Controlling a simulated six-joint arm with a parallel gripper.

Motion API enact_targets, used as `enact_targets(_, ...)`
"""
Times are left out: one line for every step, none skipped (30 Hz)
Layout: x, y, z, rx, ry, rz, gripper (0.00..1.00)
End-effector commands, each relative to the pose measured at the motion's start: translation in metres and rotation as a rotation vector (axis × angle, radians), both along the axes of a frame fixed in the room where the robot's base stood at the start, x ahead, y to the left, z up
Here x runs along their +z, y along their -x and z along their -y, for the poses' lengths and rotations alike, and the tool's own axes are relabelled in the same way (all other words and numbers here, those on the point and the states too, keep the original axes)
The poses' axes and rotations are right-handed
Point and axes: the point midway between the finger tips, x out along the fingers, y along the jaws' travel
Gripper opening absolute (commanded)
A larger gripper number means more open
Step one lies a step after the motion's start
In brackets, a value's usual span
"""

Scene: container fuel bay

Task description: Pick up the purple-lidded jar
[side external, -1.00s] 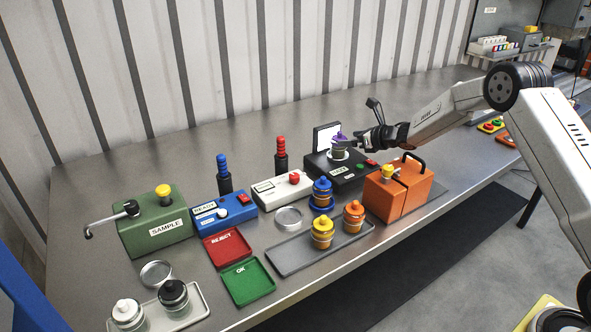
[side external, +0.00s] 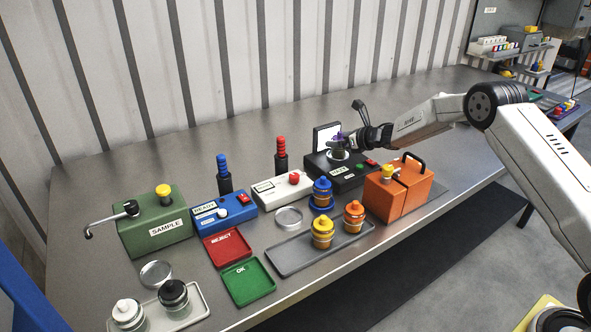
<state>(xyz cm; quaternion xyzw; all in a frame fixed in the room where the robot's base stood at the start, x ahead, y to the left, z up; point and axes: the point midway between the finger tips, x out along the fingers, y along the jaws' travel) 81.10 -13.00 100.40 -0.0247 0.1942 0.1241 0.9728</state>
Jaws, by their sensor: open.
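The purple-lidded jar (side external: 339,153) stands upright on the round pale plate of the black device (side external: 320,166) at the back of the bench. My gripper (side external: 346,138) is at the jar's lid, coming in from the right. Its fingers are open and overlap the purple lid in this view, hiding part of it. I cannot tell whether the fingers touch the lid.
An orange box with a black handle (side external: 412,192) stands in front of the gripper. A grey tray (side external: 290,262) holds yellow- and orange-lidded jars; a blue-lidded jar (side external: 321,193) stands behind it. A white device (side external: 270,191) is left of the black one. Bench behind is clear.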

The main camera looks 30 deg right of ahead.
Motion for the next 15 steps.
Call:
enact_targets(0.0002,0.0001,0.0001,0.000,0.000,0.000,1.00)
enact_targets(0.0002,0.0001,0.0001,0.000,0.000,0.000,1.00)
enact_targets(0.0002,0.0001,0.0001,0.000,0.000,0.000,1.00)
enact_targets(0.0002,0.0001,0.0002,0.000,0.000,0.000,1.00)
enact_targets(0.0002,0.0001,0.0002,0.000,0.000,0.000,1.00)
enact_targets(0.0002,0.0001,0.0002,0.000,0.000,0.000,0.90)
enact_targets(0.0002,0.0002,0.0003,0.000,0.000,0.000,0.81)
enact_targets(0.0003,0.0001,0.0002,0.000,0.000,0.000,0.71)
enact_targets(0.0002,0.0002,0.0003,0.000,0.000,0.000,0.59)
enact_targets(0.0003,0.0001,0.0002,0.000,0.000,0.000,0.49)
enact_targets(0.0003,0.0001,0.0002,0.000,0.000,0.000,0.40)
enact_targets(0.0003,0.0001,0.0002,0.000,0.000,0.000,0.27)
enact_targets(0.0002,0.0002,0.0003,0.000,0.000,0.000,0.17)
enact_targets(0.0002,0.0002,0.0003,0.000,0.000,0.000,0.08)
enact_targets(0.0012,-0.0002,0.0004,-0.001,0.000,0.002,0.00)
